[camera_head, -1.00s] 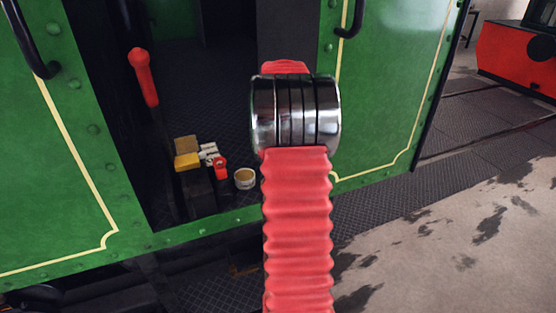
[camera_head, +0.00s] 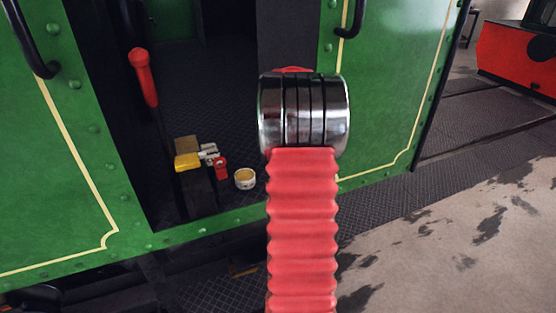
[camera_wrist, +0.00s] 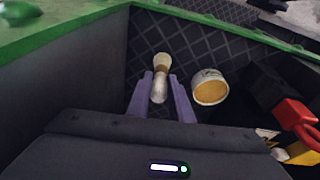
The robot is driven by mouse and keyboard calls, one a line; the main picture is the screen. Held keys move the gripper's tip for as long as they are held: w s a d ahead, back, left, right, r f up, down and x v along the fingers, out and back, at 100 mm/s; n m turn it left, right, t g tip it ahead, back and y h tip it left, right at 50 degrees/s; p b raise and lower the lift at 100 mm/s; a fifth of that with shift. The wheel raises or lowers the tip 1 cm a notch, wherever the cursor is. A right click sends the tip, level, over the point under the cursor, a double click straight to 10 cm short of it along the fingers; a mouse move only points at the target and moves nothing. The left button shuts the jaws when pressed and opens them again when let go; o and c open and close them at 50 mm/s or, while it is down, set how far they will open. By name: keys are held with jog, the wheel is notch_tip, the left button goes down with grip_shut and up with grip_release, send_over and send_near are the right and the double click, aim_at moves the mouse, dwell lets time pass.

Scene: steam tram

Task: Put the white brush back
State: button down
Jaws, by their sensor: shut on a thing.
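The white brush (camera_wrist: 161,66) is in my gripper (camera_wrist: 160,77) in the wrist view. The two fingers are shut on its pale handle, and its cream head points away past the fingertips. A dark ribbed floor (camera_wrist: 200,50) shows behind the brush. In the head view my red arm hides the gripper and the brush. A small white tin with a yellow top (camera_wrist: 211,88) stands to the right of the brush, apart from it. The tin also shows in the head view (camera_head: 245,179).
Left of the tin in the head view are a yellow item (camera_head: 187,162), a white item (camera_head: 210,151) and a red item (camera_head: 221,169). A red-handled lever (camera_head: 143,75) stands at the doorway's left. Green panels (camera_head: 390,95) flank the opening.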

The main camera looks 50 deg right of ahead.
jog(key=c, duration=1.6)
grip_release()
jog(key=v, duration=1.2)
